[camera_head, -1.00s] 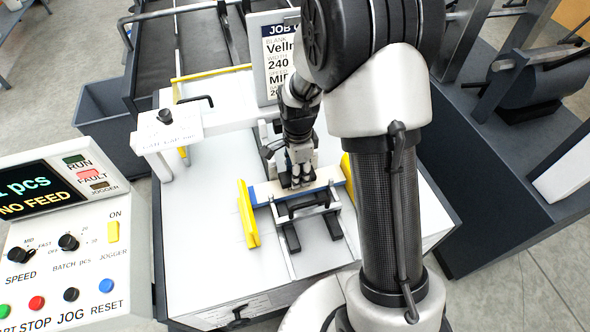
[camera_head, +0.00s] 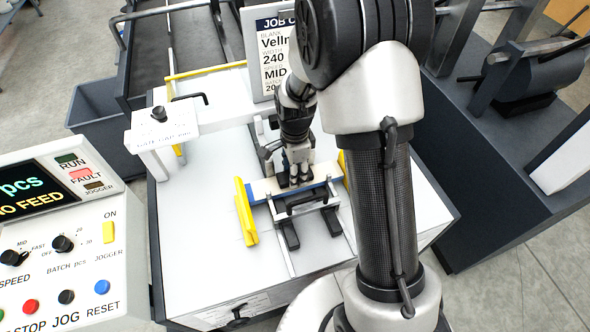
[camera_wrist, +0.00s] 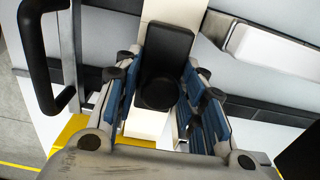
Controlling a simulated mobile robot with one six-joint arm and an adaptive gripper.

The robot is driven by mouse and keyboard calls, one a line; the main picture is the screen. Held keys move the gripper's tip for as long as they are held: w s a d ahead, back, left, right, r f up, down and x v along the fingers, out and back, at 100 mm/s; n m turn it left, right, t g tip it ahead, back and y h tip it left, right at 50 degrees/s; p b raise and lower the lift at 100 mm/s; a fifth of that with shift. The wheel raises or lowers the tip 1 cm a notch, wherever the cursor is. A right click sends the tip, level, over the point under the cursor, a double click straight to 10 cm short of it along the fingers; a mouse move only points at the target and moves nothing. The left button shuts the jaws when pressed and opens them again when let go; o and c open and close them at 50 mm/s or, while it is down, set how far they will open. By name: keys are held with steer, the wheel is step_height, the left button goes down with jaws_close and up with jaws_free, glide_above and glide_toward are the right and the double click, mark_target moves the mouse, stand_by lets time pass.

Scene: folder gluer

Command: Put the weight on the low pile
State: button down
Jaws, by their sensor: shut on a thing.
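My gripper (camera_head: 296,183) is over the narrow stack of pale blanks with a blue edge (camera_head: 262,190), the low pile, in the feeder on the white machine top. In the wrist view my gripper (camera_wrist: 165,100) has its blue-padded fingers on either side of a black weight (camera_wrist: 166,50) with a round knob, and is shut on it. A cream strip of the pile (camera_wrist: 172,12) shows beyond and beneath the weight. I cannot tell whether the weight touches the pile. In the head view the fingers mostly hide the weight.
Yellow side guides (camera_head: 243,212) flank the pile. A metal frame with a black handle (camera_head: 306,203) stands just in front. A white gate bar (camera_head: 160,135) and job sign (camera_head: 272,55) are behind. The control panel (camera_head: 60,240) is at left. White tabletop (camera_head: 200,270) is clear at front left.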

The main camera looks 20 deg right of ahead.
steer(key=shift+f, duration=0.35)
steer(key=c, duration=0.9)
jaws_free()
steer(key=shift+c, duration=0.2)
step_height(320, 180, up, 12)
steer(key=shift+r, duration=0.1)
